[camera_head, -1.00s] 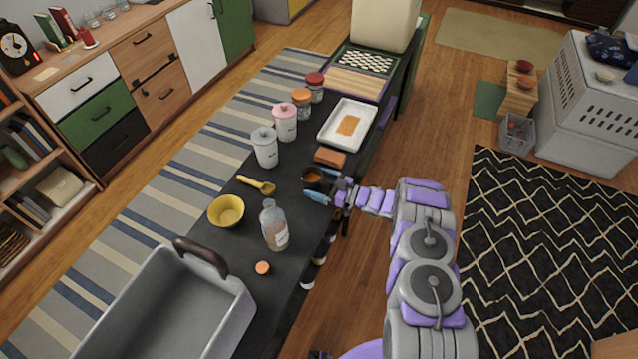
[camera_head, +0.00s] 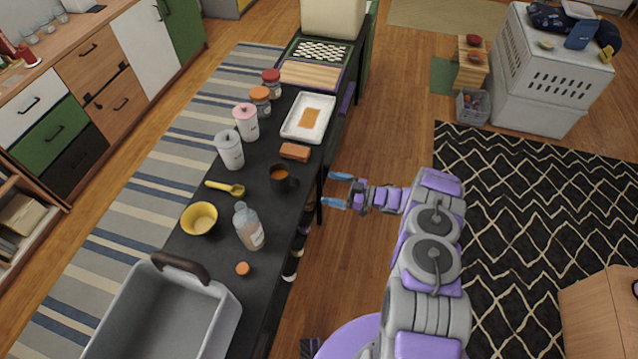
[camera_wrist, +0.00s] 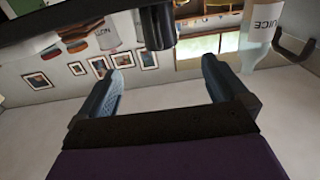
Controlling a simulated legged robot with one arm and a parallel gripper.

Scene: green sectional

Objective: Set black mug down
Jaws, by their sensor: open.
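The black mug (camera_head: 281,181) stands upright on the dark countertop (camera_head: 222,262), near its right edge, with something orange-brown inside. My gripper (camera_head: 338,190) is open and empty, to the right of the mug and past the counter edge, clear of it. In the wrist view, the two fingers (camera_wrist: 162,82) are spread apart with nothing between them. A dark rounded shape, probably the mug (camera_wrist: 157,28), shows beyond them at the top of that view.
A brown block (camera_head: 295,152) and white tray (camera_head: 291,132) lie behind the mug. A bottle (camera_head: 249,228), yellow bowl (camera_head: 199,219) and yellow scoop (camera_head: 222,187) are nearby. A grey basin (camera_head: 215,326) sits at the front. Open floor lies right of the counter.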

